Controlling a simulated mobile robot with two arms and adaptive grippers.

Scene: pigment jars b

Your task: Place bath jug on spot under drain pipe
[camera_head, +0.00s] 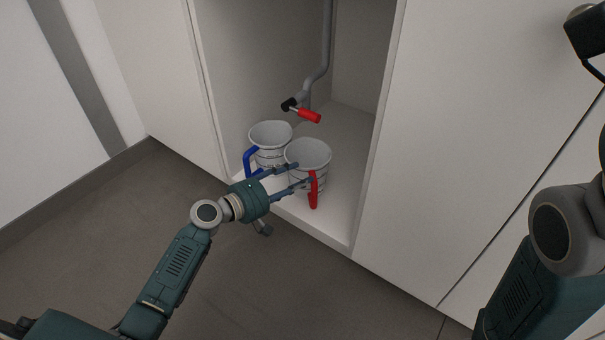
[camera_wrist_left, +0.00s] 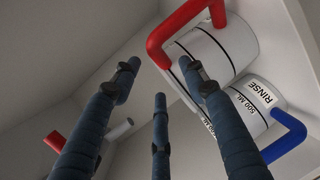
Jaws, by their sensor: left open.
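A white jug with a red handle (camera_head: 308,154) stands upright near the front edge of the open cupboard floor. A second white jug with a blue handle (camera_head: 270,135) stands beside it, to the left and a little behind. My left gripper (camera_head: 303,174) is open, its fingers beside the red-handled jug near the handle; I cannot tell whether they touch it. In the left wrist view the red-handled jug (camera_wrist_left: 222,52) lies beyond the fingertips, and the blue-handled jug (camera_wrist_left: 252,108) shows "RINSE". The grey drain pipe (camera_head: 328,45) comes down at the back. My right gripper is not in view.
A valve with a red lever (camera_head: 309,115) sits at the pipe's lower end, above and behind the jugs. The cupboard floor (camera_head: 347,150) is clear to the right of the jugs. Cupboard side walls and white fronts (camera_head: 470,120) flank the opening.

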